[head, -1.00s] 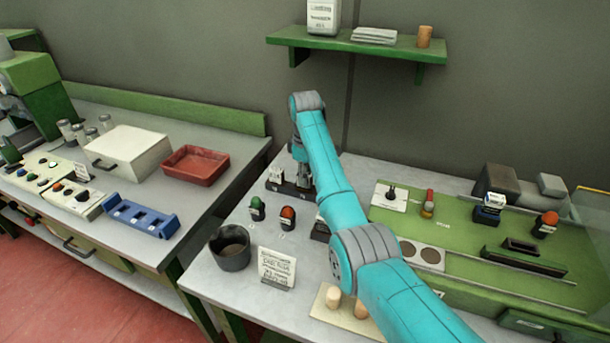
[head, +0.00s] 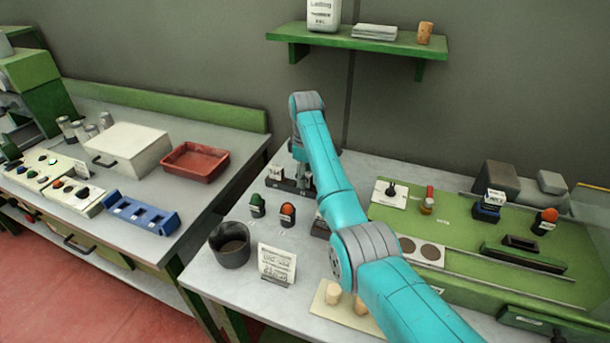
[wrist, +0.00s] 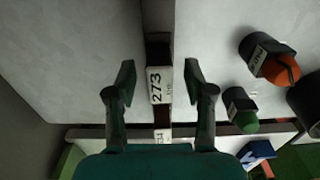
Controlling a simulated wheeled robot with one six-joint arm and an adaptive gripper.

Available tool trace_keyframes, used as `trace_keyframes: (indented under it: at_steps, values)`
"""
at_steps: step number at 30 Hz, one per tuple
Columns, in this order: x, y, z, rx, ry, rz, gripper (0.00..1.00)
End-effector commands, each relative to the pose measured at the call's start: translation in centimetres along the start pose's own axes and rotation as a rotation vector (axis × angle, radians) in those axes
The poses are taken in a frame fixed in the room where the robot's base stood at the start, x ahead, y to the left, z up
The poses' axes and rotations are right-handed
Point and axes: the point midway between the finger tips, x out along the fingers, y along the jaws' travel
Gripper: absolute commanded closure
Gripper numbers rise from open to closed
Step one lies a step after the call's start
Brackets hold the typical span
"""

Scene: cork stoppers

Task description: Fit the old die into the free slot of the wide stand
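A white block (wrist: 159,86) marked 273 sits in a long dark stand (wrist: 159,52) in the wrist view. My gripper (wrist: 158,82) is open, with one finger on each side of this block and a gap to both. A second white block (wrist: 162,135) is further along the same stand, closer to the gripper's palm. In the head view the dark stand (head: 287,187) is near the wall, with a white block (head: 275,172) at its left end; my arm hides part of it. I cannot tell which block is the old die. A blue slotted stand (head: 142,214) is on the left bench.
Green-topped (head: 257,203) and orange-topped (head: 288,213) stoppers stand in front of the dark stand. A dark cup (head: 230,246) and a written card (head: 277,263) are nearer. A green work surface (head: 450,228) with several items lies right. A wall shelf (head: 355,42) is above.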

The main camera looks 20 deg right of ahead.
Motion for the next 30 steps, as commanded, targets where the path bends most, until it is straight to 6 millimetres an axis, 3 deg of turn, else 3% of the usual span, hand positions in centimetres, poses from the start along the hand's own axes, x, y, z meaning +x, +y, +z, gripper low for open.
trace_keyframes:
  at_steps: [9, 21, 30]
  values:
    - [-0.4, 0.0, 0.0, 0.0, 0.0, 0.0, 0.46]
    - [-6.1, 0.1, 0.0, 0.0, 0.001, 0.001, 0.46]
    - [-7.5, 0.0, 0.0, 0.0, 0.0, 0.0, 0.46]
